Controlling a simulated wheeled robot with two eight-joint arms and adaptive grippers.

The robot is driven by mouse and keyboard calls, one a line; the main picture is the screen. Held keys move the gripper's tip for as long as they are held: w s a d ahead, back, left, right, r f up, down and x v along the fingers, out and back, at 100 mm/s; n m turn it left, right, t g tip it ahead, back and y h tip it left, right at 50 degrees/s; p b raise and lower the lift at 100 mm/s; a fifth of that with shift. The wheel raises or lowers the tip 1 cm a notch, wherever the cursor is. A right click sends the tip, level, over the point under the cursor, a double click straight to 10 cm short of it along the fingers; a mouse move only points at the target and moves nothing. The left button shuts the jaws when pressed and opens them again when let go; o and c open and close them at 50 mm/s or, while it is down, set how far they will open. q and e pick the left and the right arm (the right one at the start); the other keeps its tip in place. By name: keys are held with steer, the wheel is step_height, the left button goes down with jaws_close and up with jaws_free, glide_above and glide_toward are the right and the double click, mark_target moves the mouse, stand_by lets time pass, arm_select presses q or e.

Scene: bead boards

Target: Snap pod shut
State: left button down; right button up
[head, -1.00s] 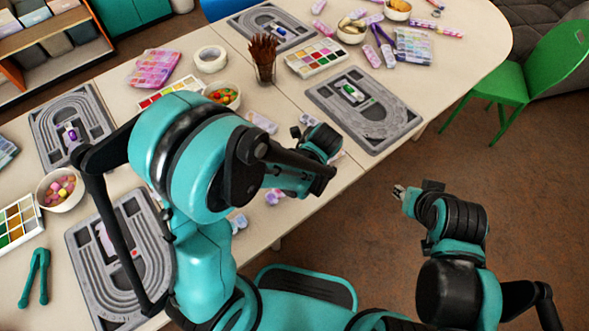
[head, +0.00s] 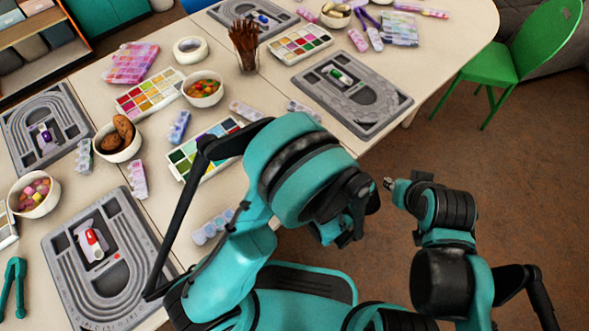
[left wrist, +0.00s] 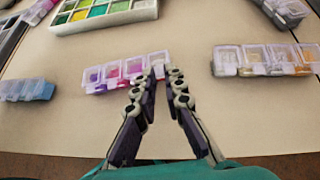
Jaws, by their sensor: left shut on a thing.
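In the left wrist view, a small bead pod (left wrist: 118,73) lies on the table. It has a row of clear-lidded compartments with purple, pink and red contents. My left gripper (left wrist: 163,73) has its two fingertips close together at the pod's right end, shut on it there. I cannot tell whether each lid is fully down. In the head view my left arm hides that pod and the fingertips. My right gripper (head: 389,184) is off the table's front edge, away from the pods; its jaws are too small to read.
Other pods lie to the right (left wrist: 265,60) and left (left wrist: 27,90) in the wrist view. A paint tray (left wrist: 108,12) is behind. In the head view, a grey bead board (head: 60,258) is at the front left, another (head: 385,103) at the right. A brown-filled bowl (head: 118,155) stands left.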

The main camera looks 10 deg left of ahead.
arm_select(q)
steer(key=shift+f, duration=0.1)
stand_by(0.4)
steer(key=c, duration=1.6)
jaws_free()
